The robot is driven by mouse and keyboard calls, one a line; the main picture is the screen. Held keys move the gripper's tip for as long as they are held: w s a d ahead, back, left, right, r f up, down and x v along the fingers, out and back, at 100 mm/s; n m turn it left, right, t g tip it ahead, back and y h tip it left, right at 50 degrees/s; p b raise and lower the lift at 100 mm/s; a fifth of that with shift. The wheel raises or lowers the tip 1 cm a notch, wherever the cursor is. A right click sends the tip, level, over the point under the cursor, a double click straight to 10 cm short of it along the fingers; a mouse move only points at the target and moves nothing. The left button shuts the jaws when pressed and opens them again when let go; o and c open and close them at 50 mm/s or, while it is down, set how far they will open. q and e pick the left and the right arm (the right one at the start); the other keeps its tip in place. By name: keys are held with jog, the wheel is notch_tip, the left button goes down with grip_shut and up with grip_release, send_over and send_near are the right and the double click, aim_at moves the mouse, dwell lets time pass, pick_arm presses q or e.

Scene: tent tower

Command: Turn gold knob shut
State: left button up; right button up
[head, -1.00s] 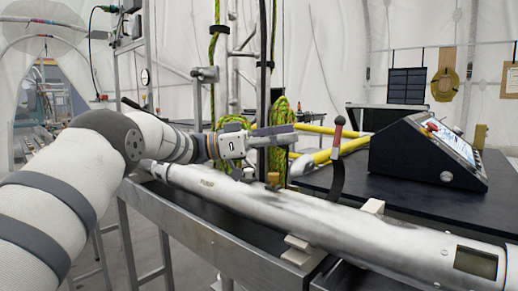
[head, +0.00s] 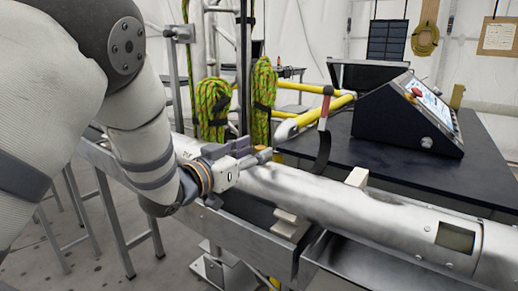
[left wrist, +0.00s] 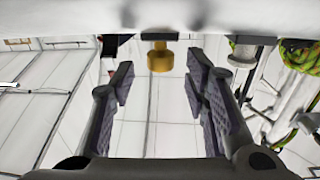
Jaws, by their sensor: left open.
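The gold knob (left wrist: 160,57) shows in the left wrist view, on the edge of a pale surface that fills the top of the picture. In the head view only a small bit of the knob (head: 279,158) shows, just past my left fingertips. It sits on the long silvery-white tube (head: 345,205). My left gripper (head: 263,152) is open, beside the tube's upper side. In the left wrist view the two padded fingers (left wrist: 160,80) stand apart, with the knob in line with the gap near their tips. I cannot tell whether they touch it. My right gripper is not in view.
A control console (head: 400,125) rests on the dark table (head: 400,170). Green ropes (head: 262,100) and yellow bars (head: 320,105) are behind the gripper. A metal trough (head: 345,270) runs below the tube.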

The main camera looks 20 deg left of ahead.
aim_at(257, 150)
pick_arm(q)
jog(key=shift+w+d+f, duration=0.2)
jog(key=shift+w+d, duration=0.05)
jog(key=shift+w, duration=0.4)
jog(key=shift+w+d+f, duration=0.15)
jog(key=shift+w+d, duration=0.1)
jog(key=shift+w, duration=0.35)
jog(key=shift+w+d+r, duration=0.1)
jog(key=shift+w+r, duration=0.05)
jog(key=shift+w, duration=0.1)
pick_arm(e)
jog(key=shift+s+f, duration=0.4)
pick_arm(q)
jog(key=shift+c, duration=0.6)
grip_shut()
